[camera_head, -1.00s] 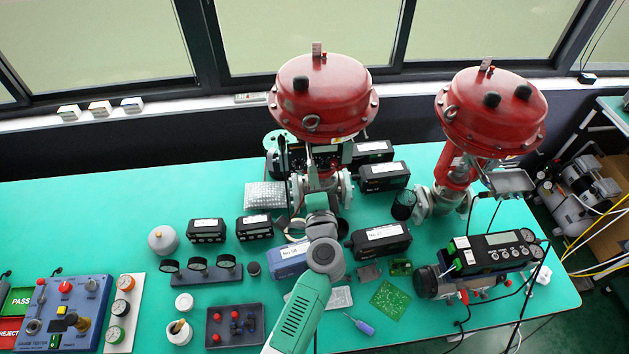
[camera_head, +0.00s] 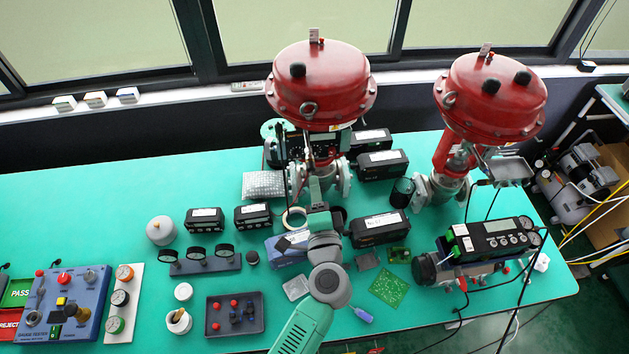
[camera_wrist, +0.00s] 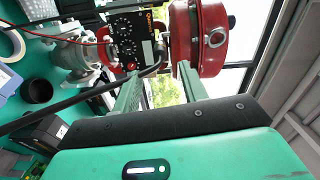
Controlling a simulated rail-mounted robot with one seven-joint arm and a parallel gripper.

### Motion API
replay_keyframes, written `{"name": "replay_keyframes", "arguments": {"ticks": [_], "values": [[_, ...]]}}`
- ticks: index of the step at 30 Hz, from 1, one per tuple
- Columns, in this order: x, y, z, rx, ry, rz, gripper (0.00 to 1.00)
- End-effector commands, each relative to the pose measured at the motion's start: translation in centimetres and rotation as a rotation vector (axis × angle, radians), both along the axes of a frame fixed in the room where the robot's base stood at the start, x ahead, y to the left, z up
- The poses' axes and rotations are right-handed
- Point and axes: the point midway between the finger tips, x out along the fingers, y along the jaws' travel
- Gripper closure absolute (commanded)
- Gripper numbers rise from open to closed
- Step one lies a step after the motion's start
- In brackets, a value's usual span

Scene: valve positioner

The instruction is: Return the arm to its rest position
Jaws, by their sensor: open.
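My arm, green with grey joints, reaches up from the bottom edge in the head view. My gripper (camera_head: 318,186) is at its far end, in front of the left red valve actuator (camera_head: 322,88). In the wrist view my gripper (camera_wrist: 160,84) has two green fingers apart with nothing between them. The red actuator (camera_wrist: 205,40) stands beyond the fingers there, with a dark panel with dials (camera_wrist: 130,40) beside it. From these views I cannot tell whether the gripper touches the valve.
A second red valve actuator (camera_head: 490,98) stands to the right, with a positioner (camera_head: 490,243) in front of it. Black boxes (camera_head: 380,228), a blue box (camera_head: 286,248), a gauge rack (camera_head: 200,262) and a dark tray (camera_head: 235,316) surround my arm. The left green table is mostly clear.

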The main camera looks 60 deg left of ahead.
Motion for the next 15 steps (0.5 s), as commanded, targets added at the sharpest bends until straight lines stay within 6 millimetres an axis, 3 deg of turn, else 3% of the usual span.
{"name": "replay_keyframes", "arguments": {"ticks": [13,15], "values": [[0.0,-0.1,0.1,0.001,0.0,0.0,0.57],[0.8,-0.5,1.2,-0.008,-0.041,-0.015,0.57]]}}
